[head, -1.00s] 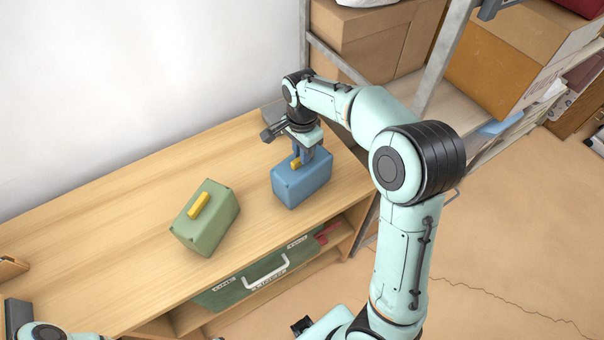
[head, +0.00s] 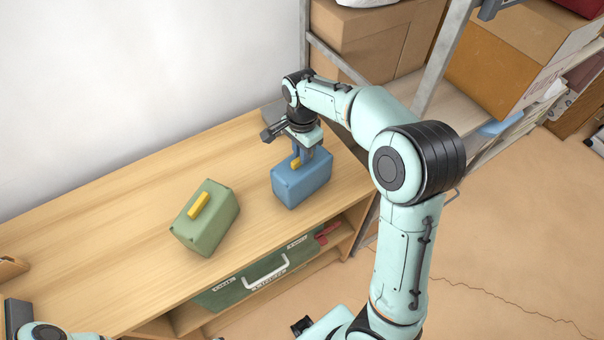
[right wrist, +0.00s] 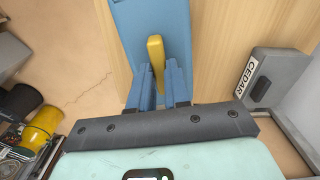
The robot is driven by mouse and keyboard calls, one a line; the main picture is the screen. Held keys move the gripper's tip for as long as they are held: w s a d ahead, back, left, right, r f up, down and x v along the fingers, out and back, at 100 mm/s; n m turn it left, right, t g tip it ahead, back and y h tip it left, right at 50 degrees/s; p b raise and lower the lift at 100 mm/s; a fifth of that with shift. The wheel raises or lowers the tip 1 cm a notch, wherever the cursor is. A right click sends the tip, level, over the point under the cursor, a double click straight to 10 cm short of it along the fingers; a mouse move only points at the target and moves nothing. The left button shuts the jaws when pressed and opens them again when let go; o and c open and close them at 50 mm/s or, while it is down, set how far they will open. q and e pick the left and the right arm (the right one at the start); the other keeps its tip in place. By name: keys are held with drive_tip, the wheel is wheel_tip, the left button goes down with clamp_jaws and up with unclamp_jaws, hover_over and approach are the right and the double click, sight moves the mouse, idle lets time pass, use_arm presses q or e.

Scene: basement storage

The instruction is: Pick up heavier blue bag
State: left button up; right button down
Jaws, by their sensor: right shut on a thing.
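A blue bag (head: 302,181) with a yellow handle stands on the wooden bench top (head: 120,220), near its right end. My right gripper (head: 303,158) is above it, fingers pointing down, shut on the yellow handle. In the right wrist view, the handle (right wrist: 155,50) shows between the two blue-grey fingers, with the blue bag (right wrist: 133,15) beyond. The bag appears to rest on the bench. A green bag (head: 206,217) with a yellow handle stands to its left, apart from it. Only part of my left arm shows at the lower left; its gripper jaws cannot be made out.
A grey box labelled CEDAR (right wrist: 262,78) lies close to my right gripper. A green case (head: 250,280) sits on the shelf under the bench. A metal rack with cardboard boxes (head: 370,40) stands to the right. The bench's left part is mostly clear.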

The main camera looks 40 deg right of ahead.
drive_tip(key=shift+w+r, duration=0.1)
drive_tip(key=shift+r, duration=0.15)
